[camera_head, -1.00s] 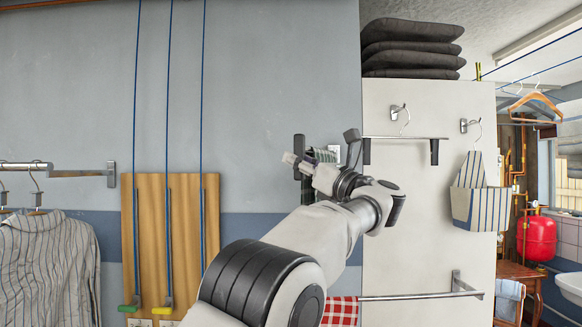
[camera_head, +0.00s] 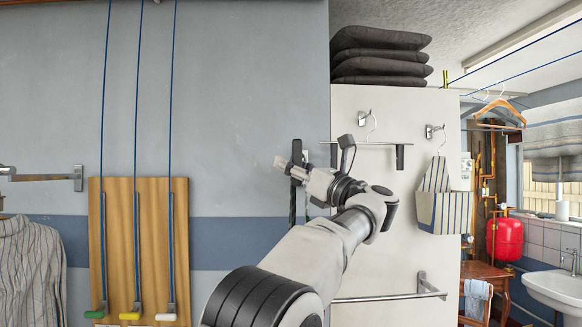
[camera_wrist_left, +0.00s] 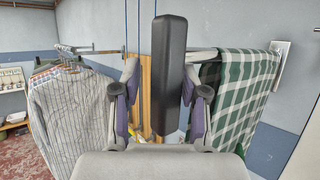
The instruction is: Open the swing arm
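The swing arm's pale bar (camera_wrist_left: 203,52) runs from a wall plate at the right in the left wrist view, with a green and white checked cloth (camera_wrist_left: 238,85) hanging over it. A long upright black grip (camera_wrist_left: 168,75) stands in front, apparently at the bar's near end. My left gripper (camera_wrist_left: 160,90) is open, with one finger on each side of the black grip. A gap shows at the left finger; contact at the right finger is unclear. My right gripper is not in view.
A wooden board (camera_head: 153,230) with three coloured pull handles is on the wall to the left. Striped shirts (camera_wrist_left: 70,105) hang on a rail further left. A white panel (camera_head: 365,235) with hooks and a towel bar (camera_head: 385,297) stands close right of my arm.

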